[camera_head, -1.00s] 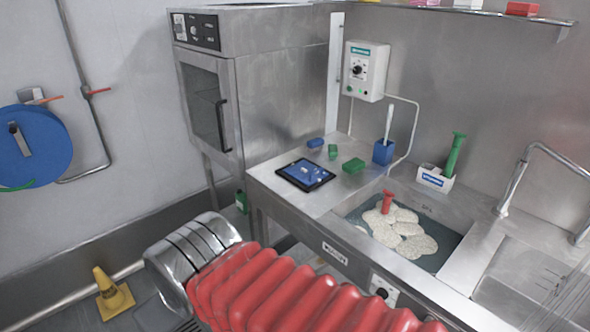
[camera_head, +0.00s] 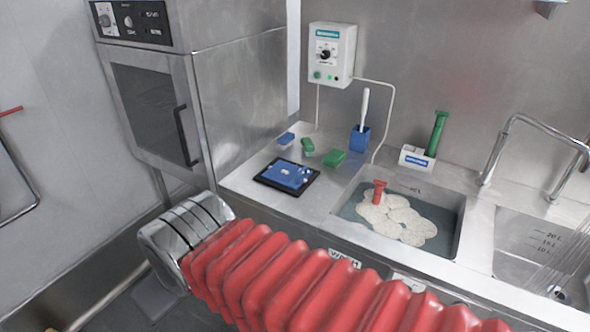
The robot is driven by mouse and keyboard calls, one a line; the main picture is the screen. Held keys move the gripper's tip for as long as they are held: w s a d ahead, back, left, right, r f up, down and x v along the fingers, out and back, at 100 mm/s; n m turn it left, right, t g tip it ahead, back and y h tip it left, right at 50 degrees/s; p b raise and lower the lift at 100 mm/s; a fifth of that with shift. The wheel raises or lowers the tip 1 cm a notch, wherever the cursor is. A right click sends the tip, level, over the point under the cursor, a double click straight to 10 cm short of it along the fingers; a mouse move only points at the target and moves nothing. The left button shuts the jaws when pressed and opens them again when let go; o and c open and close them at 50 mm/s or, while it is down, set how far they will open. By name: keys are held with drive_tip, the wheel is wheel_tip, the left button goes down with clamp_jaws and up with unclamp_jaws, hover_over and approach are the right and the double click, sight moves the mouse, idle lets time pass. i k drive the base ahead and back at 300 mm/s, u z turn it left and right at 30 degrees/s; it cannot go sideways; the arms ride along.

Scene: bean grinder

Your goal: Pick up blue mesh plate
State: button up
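A black-framed tray (camera_head: 259,178) lies flat on the steel counter, left of the sink. A blue plate-like piece (camera_head: 288,172) with small pale bits on it lies in the tray. It may be the blue mesh plate, but a mesh is too fine to make out. My arm, with red bellows and a chrome section at its left end, crosses the lower part of the view in front of the counter. No gripper fingers show. The arm is apart from the tray in the picture and does not cover it.
Behind the tray are a blue block (camera_head: 285,138), green blocks (camera_head: 334,158) and a blue holder (camera_head: 360,139) with a white handle. The sink (camera_head: 345,212) holds foamy water and a red-handled tool (camera_head: 379,190). A steel oven cabinet (camera_head: 240,90) stands left. Bare counter (camera_head: 240,178) surrounds the tray.

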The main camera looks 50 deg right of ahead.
sight(286, 175)
drive_tip(key=z, duration=0.5)
drive_tip(key=i, duration=0.9)
drive_tip(key=z, duration=0.55)
